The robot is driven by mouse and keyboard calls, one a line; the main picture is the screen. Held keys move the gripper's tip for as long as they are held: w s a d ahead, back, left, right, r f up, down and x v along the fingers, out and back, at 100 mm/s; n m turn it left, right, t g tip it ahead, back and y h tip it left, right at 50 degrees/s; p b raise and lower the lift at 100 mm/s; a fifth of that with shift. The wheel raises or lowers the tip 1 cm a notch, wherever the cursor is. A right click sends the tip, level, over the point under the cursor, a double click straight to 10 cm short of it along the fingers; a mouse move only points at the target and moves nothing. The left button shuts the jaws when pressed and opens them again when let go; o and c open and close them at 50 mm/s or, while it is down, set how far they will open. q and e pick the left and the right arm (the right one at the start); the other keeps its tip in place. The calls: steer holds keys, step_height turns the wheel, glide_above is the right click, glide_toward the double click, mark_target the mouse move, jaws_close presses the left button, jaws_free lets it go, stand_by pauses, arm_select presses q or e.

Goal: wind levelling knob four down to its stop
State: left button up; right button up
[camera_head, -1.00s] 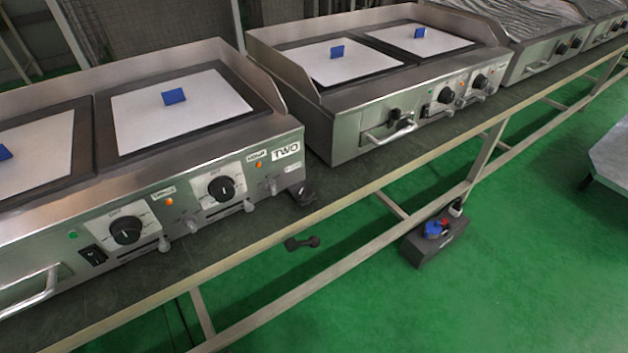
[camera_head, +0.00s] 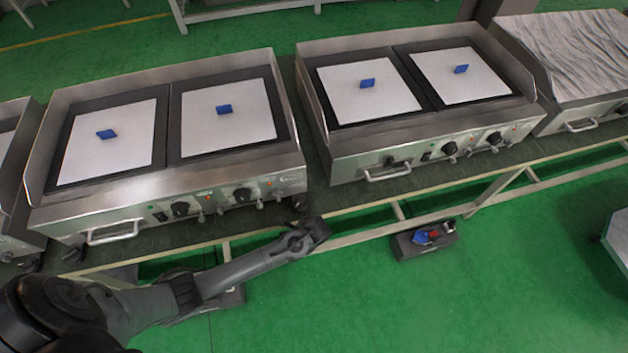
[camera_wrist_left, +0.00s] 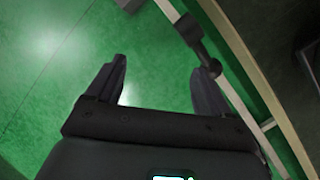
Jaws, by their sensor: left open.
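I cannot make out which part is levelling knob four. A dark foot (camera_head: 298,203) shows under the right front corner of the left griddle (camera_head: 243,161) in the head view. In the left wrist view, a dark dumbbell-shaped part (camera_wrist_left: 201,46) lies beyond my left gripper (camera_wrist_left: 162,78), close to its right finger and beside a pale rail. The gripper is open, with nothing visible between its fingers. My right gripper is out of view.
Another griddle (camera_head: 423,137) stands to the right on the same bench, with a narrow gap between. Front knobs and handles stick out above the bench edge (camera_head: 440,192). A dark box (camera_head: 412,249) with blue and red items sits below. Green floor in front is largely clear.

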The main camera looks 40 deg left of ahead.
arm_select(q)
steer(key=t+p, duration=0.1)
steer(key=p, duration=0.5)
glide_toward(301, 202)
steer(key=s+d+f, duration=0.2)
steer(key=s+f, duration=0.2)
steer(key=w+a+r+t+p, duration=0.1)
steer(key=w+r+p, duration=0.2)
steer(key=r, duration=0.3)
steer(key=b+x, duration=0.3)
steer(key=x, duration=0.7)
steer(key=shift+a+f, duration=0.15)
steer(key=shift+a, duration=0.05)
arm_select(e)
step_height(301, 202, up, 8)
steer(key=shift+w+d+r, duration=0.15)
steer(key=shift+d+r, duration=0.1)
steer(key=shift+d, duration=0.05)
arm_select(q)
steer(key=c, duration=1)
